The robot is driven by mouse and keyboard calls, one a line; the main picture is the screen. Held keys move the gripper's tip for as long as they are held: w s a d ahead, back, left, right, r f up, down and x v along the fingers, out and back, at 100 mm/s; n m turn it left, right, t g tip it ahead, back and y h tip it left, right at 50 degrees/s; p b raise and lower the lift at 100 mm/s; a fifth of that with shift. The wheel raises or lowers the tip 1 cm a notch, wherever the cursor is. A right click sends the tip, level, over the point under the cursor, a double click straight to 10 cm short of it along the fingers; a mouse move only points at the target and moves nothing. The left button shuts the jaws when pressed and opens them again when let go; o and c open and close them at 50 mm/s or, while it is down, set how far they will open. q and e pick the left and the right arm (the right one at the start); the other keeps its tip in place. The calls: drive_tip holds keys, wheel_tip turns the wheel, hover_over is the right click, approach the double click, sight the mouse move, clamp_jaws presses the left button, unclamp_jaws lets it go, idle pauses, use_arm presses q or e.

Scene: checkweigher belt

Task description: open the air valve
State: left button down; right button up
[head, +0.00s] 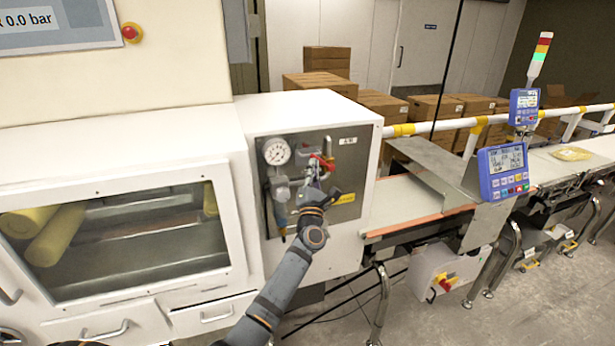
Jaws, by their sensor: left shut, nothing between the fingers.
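The air panel (345,148) is a grey plate on the front of the white machine cabinet. It carries a round pressure gauge (276,151) and a red valve handle (325,161), which lies near the top middle of the plate. My left gripper (328,190) is shut and empty, just below the red handle and in front of the panel. I cannot tell whether it touches the valve fittings behind it, which it partly hides. A display at the top left reads 0.0 bar. My right gripper is not in view.
A red emergency button (132,33) is at the upper left. A conveyor (415,205) with a blue control screen (503,171) runs to the right of the cabinet. Cardboard boxes (327,60) stand behind. A windowed door (120,240) fills the left side.

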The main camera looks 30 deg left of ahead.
use_arm(q)
drive_tip(key=shift+w+d+r, duration=0.3)
drive_tip(key=shift+w+r, duration=0.15)
drive_tip(key=shift+r, duration=0.1)
drive_tip(key=shift+w+d+r, duration=0.25)
drive_tip(key=shift+w+r, duration=0.15)
drive_tip(key=shift+r, duration=0.1)
drive_tip(key=shift+w+d+r, duration=0.45)
drive_tip(key=shift+w+r, duration=0.2)
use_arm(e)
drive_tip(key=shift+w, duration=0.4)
use_arm(q)
drive_tip(key=shift+d+f, duration=0.1)
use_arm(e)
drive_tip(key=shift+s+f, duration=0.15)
